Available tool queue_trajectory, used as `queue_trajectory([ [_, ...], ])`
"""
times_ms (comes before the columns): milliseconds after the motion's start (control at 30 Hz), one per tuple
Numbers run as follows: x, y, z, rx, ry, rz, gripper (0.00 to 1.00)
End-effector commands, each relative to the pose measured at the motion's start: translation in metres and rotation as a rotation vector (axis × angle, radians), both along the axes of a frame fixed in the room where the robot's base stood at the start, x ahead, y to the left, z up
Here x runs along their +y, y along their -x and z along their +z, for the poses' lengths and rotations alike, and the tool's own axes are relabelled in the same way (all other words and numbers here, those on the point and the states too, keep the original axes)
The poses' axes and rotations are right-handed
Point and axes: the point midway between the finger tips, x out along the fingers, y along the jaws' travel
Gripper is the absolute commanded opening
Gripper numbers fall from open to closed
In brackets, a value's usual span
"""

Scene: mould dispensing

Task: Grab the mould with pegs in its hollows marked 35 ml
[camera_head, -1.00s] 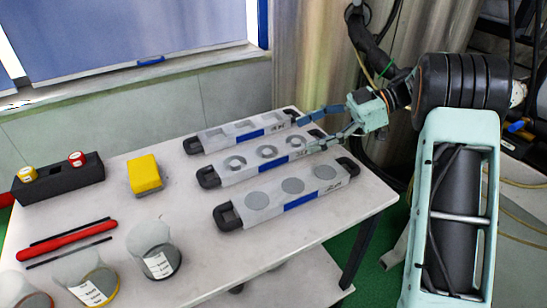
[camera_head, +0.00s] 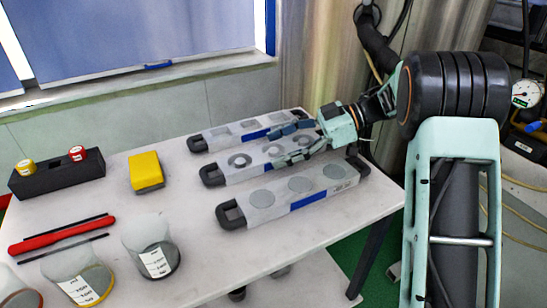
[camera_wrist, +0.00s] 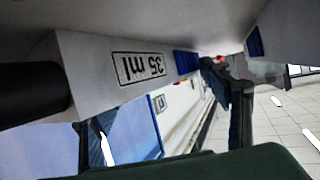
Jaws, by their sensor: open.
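Three pale moulds with dark end handles lie side by side on the table. The middle mould (camera_head: 240,174) has round hollows with a peg in the middle, so they look like rings. My gripper (camera_head: 278,147) is open and reaches from the right over the middle mould's right part, one finger towards its far side and one towards its near side. In the wrist view, a close mould face with an upside-down "35 ml" label (camera_wrist: 142,67) shows, with a black handle (camera_wrist: 30,93) at left.
The front mould (camera_head: 322,187) has plain round hollows; the back mould (camera_head: 228,136) has squarish ones. Both lie close beside the middle one. A yellow block (camera_head: 146,172), a dark holder (camera_head: 55,178), a red tool (camera_head: 62,235) and beakers (camera_head: 152,250) stand at left.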

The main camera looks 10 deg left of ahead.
Motion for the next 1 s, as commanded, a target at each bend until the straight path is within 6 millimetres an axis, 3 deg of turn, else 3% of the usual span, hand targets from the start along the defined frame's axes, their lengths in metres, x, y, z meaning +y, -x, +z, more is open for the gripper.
queue_trajectory([
  [67, -0.0001, -0.0001, 0.0006, 0.0, 0.0, 0.0, 0.69],
  [667, -0.0013, -0.0004, -0.0013, 0.004, 0.003, -0.003, 0.04],
  [1000, -0.0013, -0.0006, 0.0032, 0.002, 0.002, -0.003, 0.03],
])
